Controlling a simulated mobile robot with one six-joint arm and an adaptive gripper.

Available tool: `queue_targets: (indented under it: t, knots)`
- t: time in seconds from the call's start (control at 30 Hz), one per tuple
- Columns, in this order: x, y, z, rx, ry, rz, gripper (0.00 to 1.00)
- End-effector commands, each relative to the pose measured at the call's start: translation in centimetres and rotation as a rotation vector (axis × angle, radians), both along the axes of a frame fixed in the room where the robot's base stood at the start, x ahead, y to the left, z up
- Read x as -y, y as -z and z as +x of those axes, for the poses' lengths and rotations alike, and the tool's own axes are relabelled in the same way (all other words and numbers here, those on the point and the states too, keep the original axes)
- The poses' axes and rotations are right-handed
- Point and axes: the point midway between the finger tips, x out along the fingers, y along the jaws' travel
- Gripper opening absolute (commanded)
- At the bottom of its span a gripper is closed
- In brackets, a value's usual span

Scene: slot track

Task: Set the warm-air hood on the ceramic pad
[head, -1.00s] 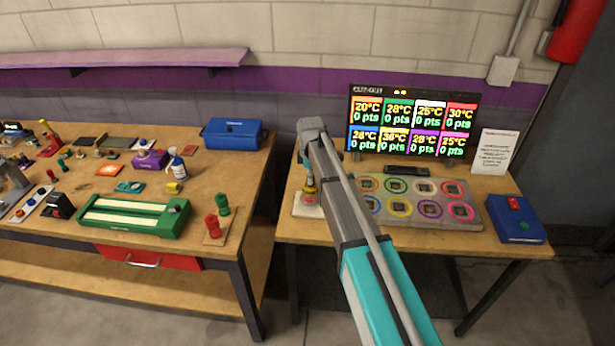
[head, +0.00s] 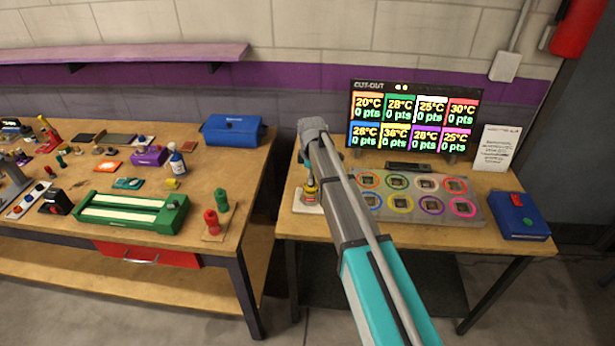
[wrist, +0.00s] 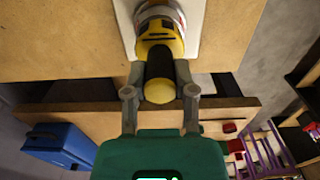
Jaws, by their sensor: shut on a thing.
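The warm-air hood is a yellow and black tool with a silver and red band. It shows upright at the white ceramic pad (head: 304,207) in the head view, partly hidden by my arm. In the wrist view the hood (wrist: 160,48) has its black grip toward me and its far end over the white pad (wrist: 192,32). My gripper (wrist: 160,92) is shut on the hood, one finger on each side. I cannot tell whether its base touches the pad. In the head view my arm hides most of the gripper.
The pad lies at the left end of the right-hand table (head: 325,228). A grey board with coloured rings (head: 425,195) lies right of my arm, a screen (head: 412,120) behind it and a blue box (head: 518,217) further right. The left bench (head: 200,185) is crowded; a gap separates the tables.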

Motion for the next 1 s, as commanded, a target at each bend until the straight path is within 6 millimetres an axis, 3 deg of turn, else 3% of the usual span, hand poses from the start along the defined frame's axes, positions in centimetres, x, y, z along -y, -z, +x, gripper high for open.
queue_targets:
  t: [0.5, 0.53, 0.7, 0.73, 1.0]
  knots:
    - [0.05, 0.34, 0.02, 0.0, 0.001, 0.0, 0.0]
    - [0.05, 0.31, 0.02, 0.0, 0.001, 0.0, 0.39]
    - [0.06, 0.3, 0.02, 0.0, 0.001, 0.0, 0.7]
    - [0.06, 0.3, 0.02, 0.0, 0.001, 0.0, 0.75]
    - [0.07, 0.3, 0.02, 0.0, 0.001, 0.0, 0.75]
